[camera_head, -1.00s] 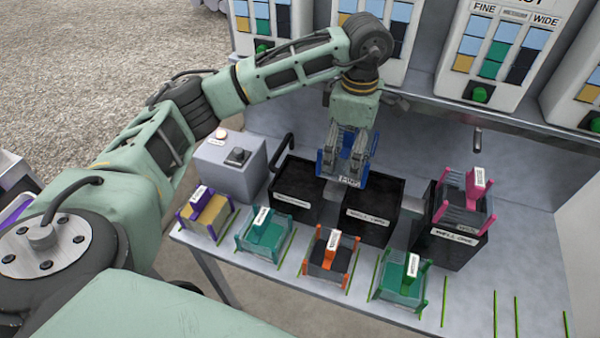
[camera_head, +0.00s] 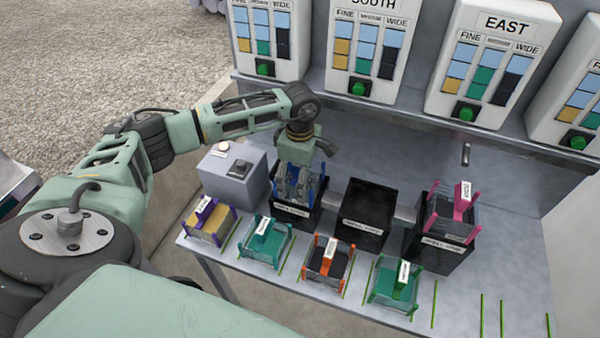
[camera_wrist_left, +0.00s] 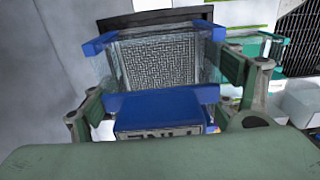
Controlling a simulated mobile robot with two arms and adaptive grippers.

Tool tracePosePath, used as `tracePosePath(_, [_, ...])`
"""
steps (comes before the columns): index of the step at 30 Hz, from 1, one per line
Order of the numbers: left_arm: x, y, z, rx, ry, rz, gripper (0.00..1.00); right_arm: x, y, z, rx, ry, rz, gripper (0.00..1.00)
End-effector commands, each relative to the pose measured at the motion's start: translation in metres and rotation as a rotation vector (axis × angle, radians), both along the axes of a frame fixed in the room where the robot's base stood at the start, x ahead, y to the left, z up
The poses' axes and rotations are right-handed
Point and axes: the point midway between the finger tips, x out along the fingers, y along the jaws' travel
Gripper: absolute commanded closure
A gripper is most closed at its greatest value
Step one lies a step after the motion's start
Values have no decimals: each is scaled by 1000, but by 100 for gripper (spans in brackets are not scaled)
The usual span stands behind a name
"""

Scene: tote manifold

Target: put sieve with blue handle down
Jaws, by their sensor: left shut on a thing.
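The sieve with blue handle shows as blue corner posts (camera_head: 322,186) at the left black bin (camera_head: 298,222) in the head view. In the left wrist view its blue handle (camera_wrist_left: 160,108) carries a partly visible label, with the clear-walled mesh (camera_wrist_left: 160,62) beyond it. My left gripper (camera_head: 298,182) is shut on the sieve's handle, pointing down over the left bin. The gripper hides most of the sieve in the head view. I cannot tell whether the sieve rests on the bin or is just above it. My right gripper is not in view.
The middle black bin (camera_head: 366,218) is open and empty on top. A pink sieve (camera_head: 452,212) sits on the right black bin (camera_head: 438,250). Purple (camera_head: 208,220), green (camera_head: 264,240), orange (camera_head: 327,260) and another green sieve (camera_head: 396,285) line the front. A grey button box (camera_head: 232,177) stands left.

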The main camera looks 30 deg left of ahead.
Motion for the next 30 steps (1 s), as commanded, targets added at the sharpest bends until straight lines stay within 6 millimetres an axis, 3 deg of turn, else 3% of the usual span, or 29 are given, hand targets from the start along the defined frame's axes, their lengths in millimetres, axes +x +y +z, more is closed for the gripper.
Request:
tracePosePath(11, [0, 0, -6, -1, -1, 0, 50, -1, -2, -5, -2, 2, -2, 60])
tracePosePath(12, [0, 0, -5, 0, 0, 0, 17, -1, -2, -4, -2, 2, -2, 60])
tracePosePath(18, [0, 0, -4, 0, 0, 0, 0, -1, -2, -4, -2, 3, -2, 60])
tracePosePath(30, [0, 0, -1, 0, 0, 0, 0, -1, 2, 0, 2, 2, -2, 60])
